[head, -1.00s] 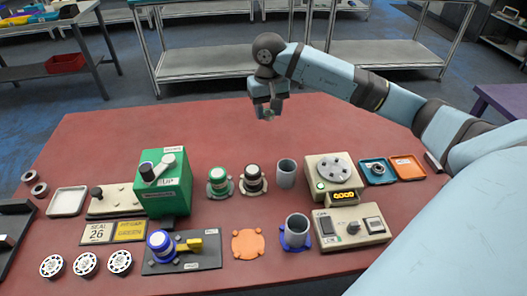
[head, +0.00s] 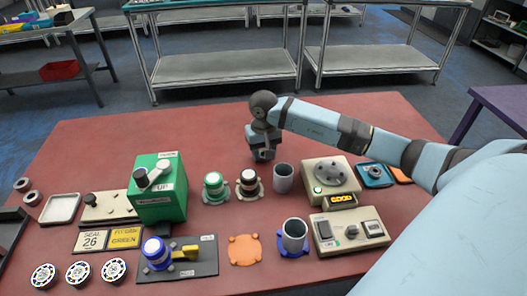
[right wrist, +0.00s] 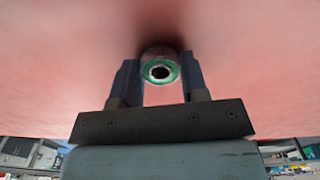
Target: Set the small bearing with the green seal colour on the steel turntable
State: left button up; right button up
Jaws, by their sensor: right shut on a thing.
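My right gripper (head: 263,157) is shut on the small bearing, above the red table behind the row of cups. In the right wrist view the bearing (right wrist: 160,62) sits between the two fingers (right wrist: 160,86), with a green seal ring around a dark bore. In the head view the bearing is too small and covered to make out. The steel turntable (head: 330,171) is a grey disc with holes on a beige unit with a lit GOOD display, to the right of the gripper. Nothing lies on it. My left gripper is not in view.
A grey cup (head: 283,178) stands between gripper and turntable unit. Black-topped (head: 249,182) and green-topped (head: 214,186) pieces stand left of it. A blue tray (head: 375,175) with a ring-shaped part is right of the unit. The table's back left is clear.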

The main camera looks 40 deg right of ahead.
jog(key=shift+f, duration=0.1)
jog(key=o, duration=0.9)
